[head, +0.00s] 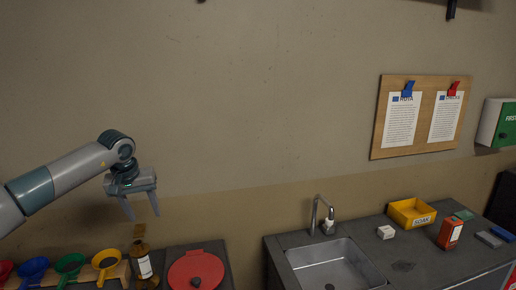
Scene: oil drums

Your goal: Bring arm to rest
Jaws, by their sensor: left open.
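My left arm (70,178) reaches in from the left in the head view. My left gripper (143,214) points downward with its two fingers spread, open and empty. It hangs in front of the wall, above a brown bottle (144,268) with a pale label. The fingertips appear a little above the bottle's top in the picture; the exact distance cannot be told. My right gripper is not in view.
Several coloured funnels (70,264) stand left of the bottle, and a red round lid (196,271) lies right of it. A sink (333,266) with a tap (318,212), a yellow box (411,212) and a red container (450,233) occupy the right counter. A notice board (420,117) hangs above.

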